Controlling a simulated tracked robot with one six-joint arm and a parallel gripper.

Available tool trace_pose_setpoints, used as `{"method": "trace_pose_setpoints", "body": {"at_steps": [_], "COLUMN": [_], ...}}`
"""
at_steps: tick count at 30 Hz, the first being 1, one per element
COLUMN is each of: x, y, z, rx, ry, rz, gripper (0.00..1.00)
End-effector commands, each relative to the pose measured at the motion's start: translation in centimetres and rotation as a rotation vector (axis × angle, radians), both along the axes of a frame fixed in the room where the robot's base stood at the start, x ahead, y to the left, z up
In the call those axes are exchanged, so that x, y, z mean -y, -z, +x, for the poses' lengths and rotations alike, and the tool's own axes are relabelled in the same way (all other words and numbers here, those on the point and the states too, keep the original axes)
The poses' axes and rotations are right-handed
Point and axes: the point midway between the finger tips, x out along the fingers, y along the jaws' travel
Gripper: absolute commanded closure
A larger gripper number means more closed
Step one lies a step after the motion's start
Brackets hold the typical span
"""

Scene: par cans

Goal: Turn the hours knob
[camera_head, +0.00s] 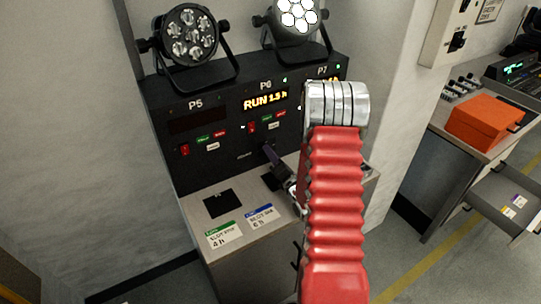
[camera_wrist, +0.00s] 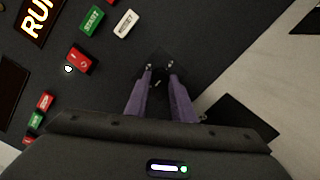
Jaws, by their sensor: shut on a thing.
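The P6 panel (camera_head: 262,122) is the middle bay of the black console, with an amber display (camera_head: 265,99) that reads RUN and about 1.5 h. My gripper (camera_head: 267,148) is low on the P6 bay, beside a small label that seems to read HOURS. In the wrist view my gripper's purple fingers (camera_wrist: 159,72) are shut on a small dark knob (camera_wrist: 157,61). The knob's pointer cannot be made out, and in the head view the fingers hide it. The red rocker switch (camera_wrist: 79,59) and the green START (camera_wrist: 91,19) and white RESET buttons (camera_wrist: 125,23) lie near the fingers.
The P5 bay (camera_head: 190,124) has a dark display; my arm partly covers P7. Two lamps (camera_head: 189,36) stand on the console. Below lie a black pad (camera_head: 219,203), a green-topped 4 h card (camera_head: 223,235) and a blue-topped 6 h card (camera_head: 261,217). An orange box (camera_head: 484,121) is at right.

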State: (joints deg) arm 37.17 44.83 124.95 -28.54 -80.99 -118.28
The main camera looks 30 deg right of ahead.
Motion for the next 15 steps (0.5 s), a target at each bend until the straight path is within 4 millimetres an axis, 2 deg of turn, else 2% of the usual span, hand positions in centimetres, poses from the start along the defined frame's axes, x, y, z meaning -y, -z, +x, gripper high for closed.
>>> {"method": "trace_pose_setpoints", "body": {"at_steps": [8,15], "x": [0.12,0.23], "y": [0.11,0.05], "z": [-0.04,-0.07], "rx": [0.001,0.011], "ry": [0.002,0.004], "rz": [0.09,0.257], "gripper": [1.0,1.0]}}
